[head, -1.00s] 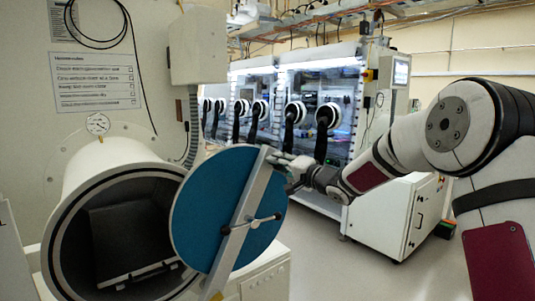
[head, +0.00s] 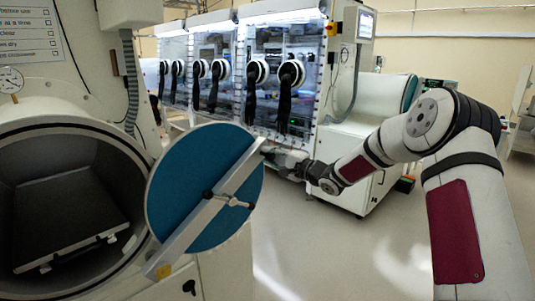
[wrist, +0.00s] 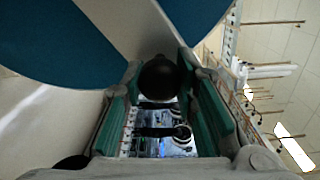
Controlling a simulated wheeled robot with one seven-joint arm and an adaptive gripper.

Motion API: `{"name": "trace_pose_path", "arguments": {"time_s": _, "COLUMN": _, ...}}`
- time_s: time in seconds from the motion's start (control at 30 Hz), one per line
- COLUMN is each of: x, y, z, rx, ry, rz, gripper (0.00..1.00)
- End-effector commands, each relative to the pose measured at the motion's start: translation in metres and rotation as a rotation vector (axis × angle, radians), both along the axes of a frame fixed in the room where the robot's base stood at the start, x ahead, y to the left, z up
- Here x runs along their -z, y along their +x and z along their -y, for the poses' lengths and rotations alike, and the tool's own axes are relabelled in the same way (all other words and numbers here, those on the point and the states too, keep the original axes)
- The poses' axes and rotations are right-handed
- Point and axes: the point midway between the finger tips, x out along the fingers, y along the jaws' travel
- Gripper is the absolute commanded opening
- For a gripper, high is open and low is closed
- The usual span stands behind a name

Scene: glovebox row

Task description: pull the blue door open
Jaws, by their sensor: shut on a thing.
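The blue door (head: 180,180) is a round disc with a pale metal bar (head: 215,205) across it. It stands swung out at the right of the round chamber opening (head: 60,130), so the inside shows. A small T-shaped handle (head: 236,202) is at the bar's middle. My gripper (head: 268,154) is at the bar's upper right end, at the door's edge. In the wrist view, its green-padded fingers (wrist: 160,92) are shut around a black round knob (wrist: 159,76) by the bar. The knob is hidden in the head view.
A dark tray (head: 70,225) lies inside the chamber. A row of gloveboxes (head: 250,80) with black gloves stands behind. A white cabinet (head: 350,180) is behind my arm. The floor (head: 350,255) at the right is clear.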

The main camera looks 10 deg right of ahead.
Motion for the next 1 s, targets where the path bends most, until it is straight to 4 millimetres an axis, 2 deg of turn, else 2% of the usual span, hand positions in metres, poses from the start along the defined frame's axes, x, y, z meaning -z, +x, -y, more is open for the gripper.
{"name": "trace_pose_path", "arguments": {"time_s": 0.33, "x": -0.001, "y": 0.001, "z": 0.002, "rx": 0.003, "ry": 0.003, "rz": 0.002, "gripper": 0.0}}
{"name": "trace_pose_path", "arguments": {"time_s": 0.37, "x": -0.001, "y": 0.001, "z": 0.002, "rx": 0.003, "ry": 0.003, "rz": 0.002, "gripper": 0.33}}
{"name": "trace_pose_path", "arguments": {"time_s": 0.4, "x": -0.001, "y": 0.001, "z": 0.002, "rx": 0.003, "ry": 0.002, "rz": 0.002, "gripper": 0.42}}
{"name": "trace_pose_path", "arguments": {"time_s": 0.43, "x": -0.001, "y": 0.001, "z": 0.002, "rx": 0.003, "ry": 0.002, "rz": 0.002, "gripper": 0.47}}
{"name": "trace_pose_path", "arguments": {"time_s": 0.77, "x": 0.0, "y": -0.001, "z": 0.001, "rx": 0.001, "ry": 0.001, "rz": 0.0, "gripper": 0.47}}
{"name": "trace_pose_path", "arguments": {"time_s": 0.87, "x": 0.0, "y": -0.007, "z": 0.006, "rx": 0.001, "ry": 0.001, "rz": 0.0, "gripper": 0.47}}
{"name": "trace_pose_path", "arguments": {"time_s": 1.0, "x": 0.0, "y": -0.026, "z": 0.019, "rx": 0.003, "ry": 0.001, "rz": -0.001, "gripper": 0.47}}
